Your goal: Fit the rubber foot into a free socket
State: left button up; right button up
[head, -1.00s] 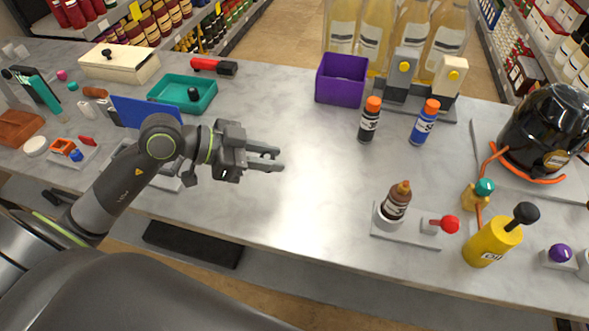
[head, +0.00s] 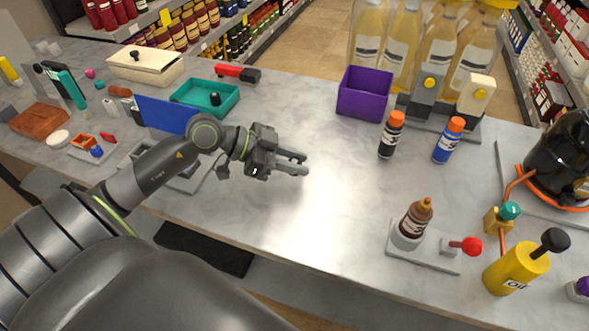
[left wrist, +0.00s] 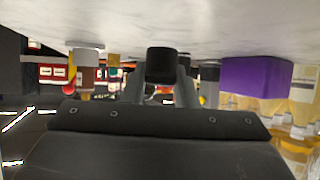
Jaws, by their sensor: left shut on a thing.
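My left gripper (head: 293,163) is over the middle of the grey counter, fingers pointing right. In the left wrist view it is shut on a black cylinder, the rubber foot (left wrist: 161,64), held between the fingertips. The foot is hard to make out in the head view. Another small black foot-like piece (head: 215,98) lies in the teal tray (head: 185,98). A blue panel (head: 165,115) stands behind my left forearm, by a grey unit (head: 193,180) partly hidden by the arm. I cannot make out a socket. My right gripper is not in view.
A purple bin (head: 364,94) stands at the back, with a black bottle (head: 391,137) and a blue bottle (head: 447,142) to its right. A brown bottle (head: 415,220) sits in a holder, near a yellow oil can (head: 515,268). The counter right of my gripper is clear.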

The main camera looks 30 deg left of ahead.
pick_arm(q)
jog(key=shift+f, duration=1.25)
jog(key=shift+f, duration=0.15)
jog(key=o, duration=1)
